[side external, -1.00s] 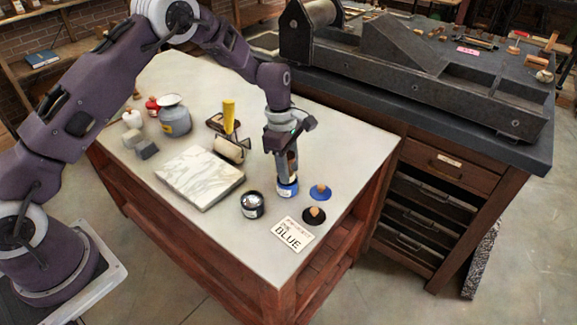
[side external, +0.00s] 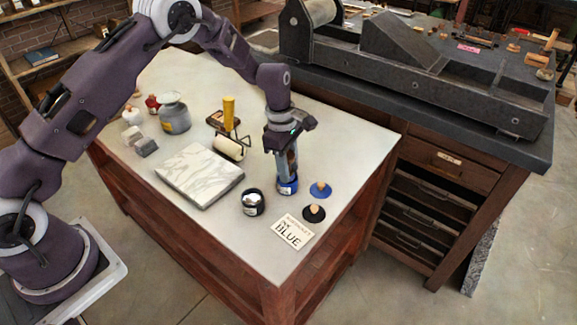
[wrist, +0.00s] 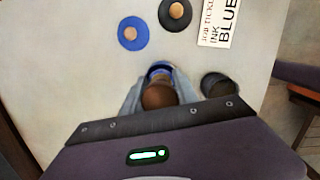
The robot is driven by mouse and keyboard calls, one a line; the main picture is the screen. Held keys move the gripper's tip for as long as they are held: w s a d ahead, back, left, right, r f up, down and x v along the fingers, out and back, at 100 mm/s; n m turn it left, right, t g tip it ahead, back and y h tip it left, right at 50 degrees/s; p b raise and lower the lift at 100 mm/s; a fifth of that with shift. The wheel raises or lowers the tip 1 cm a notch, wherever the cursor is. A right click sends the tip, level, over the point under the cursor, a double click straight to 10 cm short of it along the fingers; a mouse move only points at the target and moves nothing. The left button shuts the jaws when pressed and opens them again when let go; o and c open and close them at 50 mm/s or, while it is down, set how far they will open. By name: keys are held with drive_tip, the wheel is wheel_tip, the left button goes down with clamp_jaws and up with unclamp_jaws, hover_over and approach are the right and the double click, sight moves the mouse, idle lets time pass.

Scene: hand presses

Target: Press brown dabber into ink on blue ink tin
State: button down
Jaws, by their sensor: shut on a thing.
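My gripper (side external: 287,173) points down over the blue ink tin (side external: 288,187) and is shut on the brown dabber (wrist: 159,95). The dabber's round brown top shows between the fingers in the wrist view. The tin's blue edge (wrist: 160,67) shows just beyond the dabber. The dabber's lower end is at the tin's open top. The fingers and dabber hide the ink, so I cannot tell how firmly they touch.
A dark tin (side external: 253,201) stands close left of the blue one. A blue lid (side external: 320,190) and a black lid (side external: 314,213), each with a wooden knob, lie to the right. A card reading BLUE (side external: 293,232) lies in front. A marbled slab (side external: 199,174) and a roller (side external: 229,147) lie left.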

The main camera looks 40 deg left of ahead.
sight(290, 155)
idle(0.4)
drive_tip(key=shift+r, duration=3.45)
